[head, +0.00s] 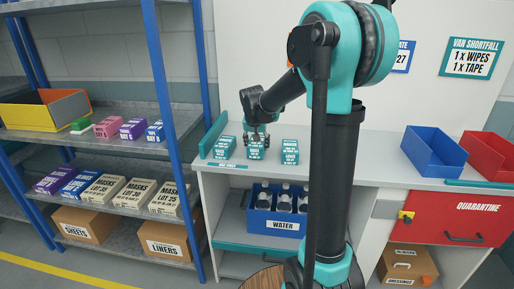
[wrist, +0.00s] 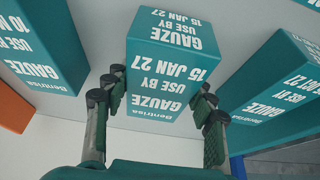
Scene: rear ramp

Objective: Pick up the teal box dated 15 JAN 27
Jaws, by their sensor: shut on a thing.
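The teal gauze box dated 15 JAN 27 (wrist: 165,75) fills the middle of the wrist view, its print upside down there. My gripper (wrist: 160,100) has a finger on each side of it and is shut on it. In the head view my gripper (head: 256,138) comes down from above onto this middle teal box (head: 255,153) at the white counter. I cannot tell whether the box is clear of the surface. A similar teal box (wrist: 38,45) is on its left in the wrist view, its date partly cut off. Another (wrist: 275,80), marked OCT 27, is on its right.
In the head view the other teal boxes (head: 225,147) (head: 290,152) stand close on either side. The white counter (head: 350,150) is clear toward the blue bin (head: 434,152) and the red bin (head: 490,155). A blue-posted shelf (head: 165,90) stands at left.

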